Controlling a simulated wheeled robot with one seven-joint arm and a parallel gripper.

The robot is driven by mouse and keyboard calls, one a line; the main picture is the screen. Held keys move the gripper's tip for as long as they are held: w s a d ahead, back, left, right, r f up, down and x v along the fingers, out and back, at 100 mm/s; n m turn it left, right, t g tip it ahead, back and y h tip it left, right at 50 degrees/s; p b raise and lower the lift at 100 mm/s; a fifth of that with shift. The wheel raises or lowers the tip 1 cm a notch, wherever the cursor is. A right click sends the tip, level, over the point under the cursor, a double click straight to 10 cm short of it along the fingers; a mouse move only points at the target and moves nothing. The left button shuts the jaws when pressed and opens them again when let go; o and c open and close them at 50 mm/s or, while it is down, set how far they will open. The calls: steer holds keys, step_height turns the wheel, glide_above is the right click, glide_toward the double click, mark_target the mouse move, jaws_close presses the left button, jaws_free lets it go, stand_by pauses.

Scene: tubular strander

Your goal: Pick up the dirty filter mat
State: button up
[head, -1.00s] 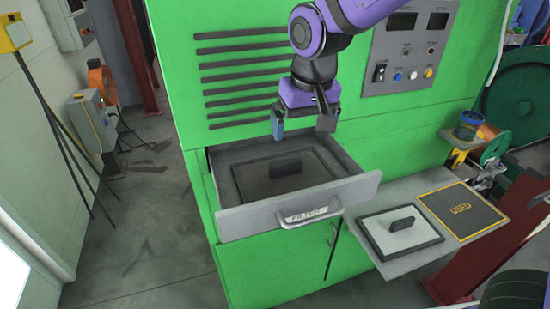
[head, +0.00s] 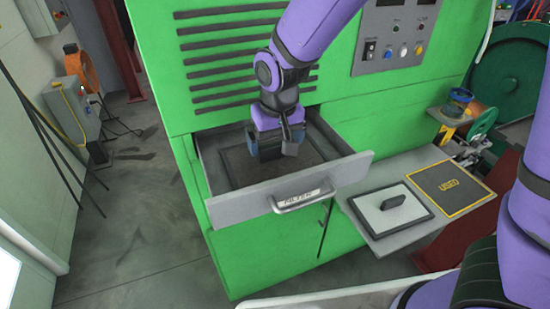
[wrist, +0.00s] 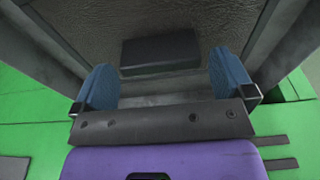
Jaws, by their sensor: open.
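The dirty filter mat (head: 238,165) is dark grey-brown and lies flat in the open grey drawer (head: 240,207) marked FILTER. In the wrist view the mat (wrist: 190,28) shows a rough, dark surface with a black block handle (wrist: 160,52) standing on it. My gripper (head: 275,145) is open and reaches down into the drawer over the mat. In the wrist view its two blue fingertips (wrist: 165,88) are spread wide to left and right, with the handle just ahead between them. No contact shows. In the head view my gripper hides the handle.
A clean pale filter mat (head: 390,214) with a dark frame and handle lies on the grey side shelf (head: 362,183). Beside it is a dark square marked USED (head: 450,187) with a yellow border. The green cabinet (head: 225,255) stands behind and below the drawer.

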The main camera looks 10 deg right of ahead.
steer(key=shift+w+f, duration=0.1)
steer(key=shift+f, duration=0.8)
steer(key=c, duration=0.8)
steer(key=shift+r, duration=0.1)
